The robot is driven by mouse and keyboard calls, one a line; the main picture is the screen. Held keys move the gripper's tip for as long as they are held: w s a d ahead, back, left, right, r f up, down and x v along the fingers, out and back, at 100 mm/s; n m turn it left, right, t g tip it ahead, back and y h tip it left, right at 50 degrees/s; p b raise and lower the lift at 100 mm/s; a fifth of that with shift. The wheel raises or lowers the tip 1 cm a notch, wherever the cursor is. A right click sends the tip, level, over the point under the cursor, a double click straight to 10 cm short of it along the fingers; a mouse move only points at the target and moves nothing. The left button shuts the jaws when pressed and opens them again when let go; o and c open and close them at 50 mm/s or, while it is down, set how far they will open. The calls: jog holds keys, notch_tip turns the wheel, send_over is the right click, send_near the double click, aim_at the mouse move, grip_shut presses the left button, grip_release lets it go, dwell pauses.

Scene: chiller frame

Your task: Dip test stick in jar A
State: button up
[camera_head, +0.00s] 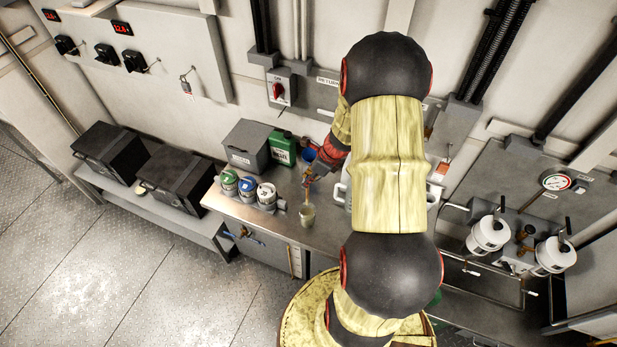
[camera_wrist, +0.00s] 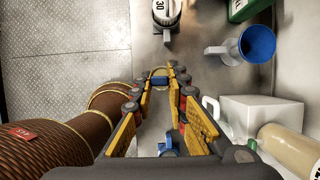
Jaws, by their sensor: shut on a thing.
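My gripper (camera_head: 307,187) is over the steel bench, pointing down; its yellow fingers also show in the wrist view (camera_wrist: 160,86). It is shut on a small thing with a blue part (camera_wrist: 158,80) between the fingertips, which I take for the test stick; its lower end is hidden.
Several capped jars stand left of it, with green (camera_head: 229,183), blue (camera_head: 247,188) and white (camera_head: 267,195) markings. A grey box (camera_head: 248,146), a green canister (camera_head: 282,148) and a blue funnel (camera_wrist: 257,44) are behind. A white container (camera_wrist: 250,114) stands close at right.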

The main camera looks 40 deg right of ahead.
notch_tip(320, 180, down, 14)
jog(key=b, duration=1.1)
dwell(0.5)
dwell(1.0)
notch_tip(320, 180, up, 13)
jog(key=p, duration=1.1)
jog(key=shift+f, duration=0.1)
dwell(0.4)
dwell(0.8)
